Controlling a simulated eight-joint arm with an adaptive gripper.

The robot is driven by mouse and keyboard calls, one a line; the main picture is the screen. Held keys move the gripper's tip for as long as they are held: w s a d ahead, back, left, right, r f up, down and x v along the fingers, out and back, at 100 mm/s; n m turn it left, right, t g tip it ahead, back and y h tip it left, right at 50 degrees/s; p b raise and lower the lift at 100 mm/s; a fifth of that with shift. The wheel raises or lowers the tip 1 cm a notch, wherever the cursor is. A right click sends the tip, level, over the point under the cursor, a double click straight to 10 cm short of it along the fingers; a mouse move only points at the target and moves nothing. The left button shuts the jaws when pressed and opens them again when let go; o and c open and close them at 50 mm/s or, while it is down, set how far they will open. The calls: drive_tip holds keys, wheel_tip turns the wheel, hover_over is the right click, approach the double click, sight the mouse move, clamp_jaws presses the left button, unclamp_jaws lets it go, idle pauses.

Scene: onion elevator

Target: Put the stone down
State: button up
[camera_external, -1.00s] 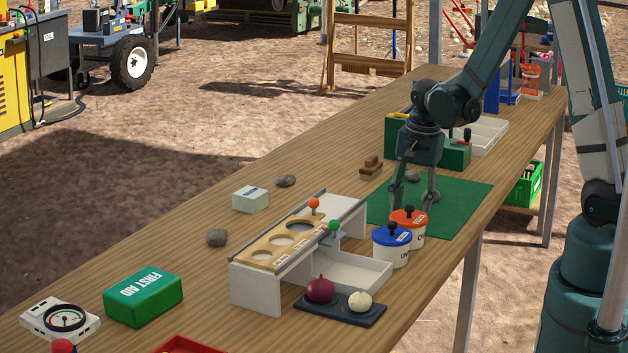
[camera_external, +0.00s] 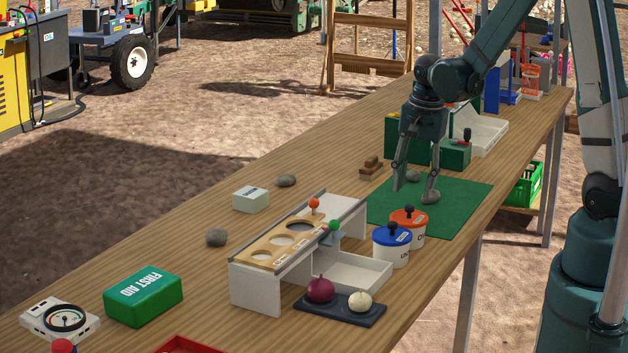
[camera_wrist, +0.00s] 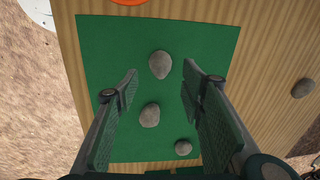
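My gripper (camera_external: 414,193) is open over the green mat (camera_external: 468,198), with its two fingers spread apart and nothing held between them. In the wrist view, three grey stones lie apart on the mat: one (camera_wrist: 160,64) shows between the fingertips, one (camera_wrist: 150,115) nearer the palm, and a smaller one (camera_wrist: 183,146) near the mat's edge.
White tubs with blue (camera_external: 392,236) and orange (camera_external: 409,217) lids stand close at the mat's front corner. Two more stones (camera_external: 286,180) (camera_external: 216,237) lie on bare table at left.

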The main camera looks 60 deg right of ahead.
drive_tip(key=shift+s+r+p, duration=0.15)
drive_tip(key=shift+r+p, duration=0.1)
drive_tip(key=shift+r, duration=1.25)
drive_tip(key=shift+s+r+p, duration=0.15)
drive_tip(key=shift+r+p, duration=0.05)
drive_tip(key=shift+r, duration=1.25)
drive_tip(key=s+a+r+n+t, duration=0.2)
drive_tip(key=s+a+r+n, duration=0.2)
drive_tip(key=a, duration=0.4)
drive_tip(key=s+a+r+n+t, duration=0.2)
drive_tip(key=s+a+r+n, duration=0.3)
drive_tip(key=a+r+n, duration=0.2)
drive_tip(key=s+a+r+n+t, duration=0.2)
drive_tip(key=s+a+r+n, duration=0.2)
drive_tip(key=a, duration=0.6)
drive_tip(key=shift+s+r+n, duration=0.15)
drive_tip(key=shift+r+n, duration=1)
drive_tip(key=shift+n, duration=0.05)
drive_tip(key=shift+o, duration=1.4)
